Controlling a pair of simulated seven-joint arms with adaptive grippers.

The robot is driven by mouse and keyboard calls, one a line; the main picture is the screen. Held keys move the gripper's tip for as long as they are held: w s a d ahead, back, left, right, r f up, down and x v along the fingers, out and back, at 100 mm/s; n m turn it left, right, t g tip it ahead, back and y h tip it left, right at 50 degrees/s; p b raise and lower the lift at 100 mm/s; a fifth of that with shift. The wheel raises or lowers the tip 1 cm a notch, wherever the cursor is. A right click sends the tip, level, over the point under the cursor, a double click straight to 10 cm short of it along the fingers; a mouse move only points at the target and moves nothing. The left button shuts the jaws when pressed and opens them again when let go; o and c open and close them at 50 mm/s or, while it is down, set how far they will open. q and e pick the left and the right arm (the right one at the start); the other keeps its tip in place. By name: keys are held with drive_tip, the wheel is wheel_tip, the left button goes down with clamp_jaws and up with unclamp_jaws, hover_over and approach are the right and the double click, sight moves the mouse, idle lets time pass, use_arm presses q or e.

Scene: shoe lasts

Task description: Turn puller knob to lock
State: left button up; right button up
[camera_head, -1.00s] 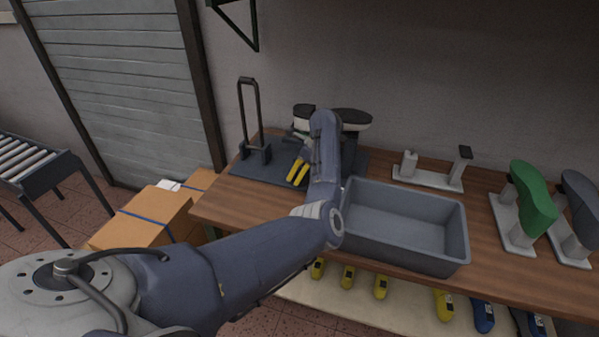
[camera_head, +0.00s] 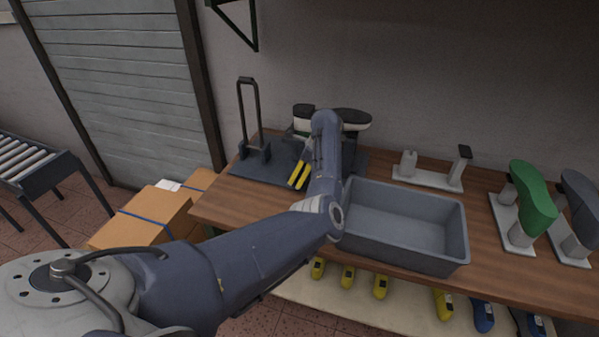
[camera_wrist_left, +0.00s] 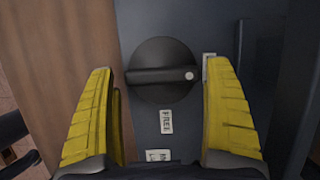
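The puller's black round knob (camera_wrist_left: 163,70) fills the middle of the left wrist view. Its raised grip bar lies about level, with a white dot at the right end. A small white label (camera_wrist_left: 166,121) sits below it, with another label partly hidden lower down. My left gripper (camera_wrist_left: 162,85) is open, with one yellow finger on each side of the knob; contact cannot be told. In the head view, my left gripper (camera_head: 299,176) hangs over the puller's dark base plate (camera_head: 262,171), where the knob is hidden. My right gripper is not in view.
A tall dark handle (camera_head: 249,110) stands on the plate's left, and a shoe-like piece (camera_head: 350,118) sits behind my arm. A grey bin (camera_head: 455,262) stands right of the arm. Green (camera_head: 533,200) and grey (camera_head: 580,205) lasts stand on stands at the far right.

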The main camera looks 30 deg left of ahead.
use_arm(q)
drive_tip(key=shift+o, duration=1)
drive_tip(key=shift+r, duration=0.15)
drive_tip(key=shift+a+r, duration=0.1)
drive_tip(key=shift+a, duration=0.05)
drive_tip(key=shift+m, duration=0.3)
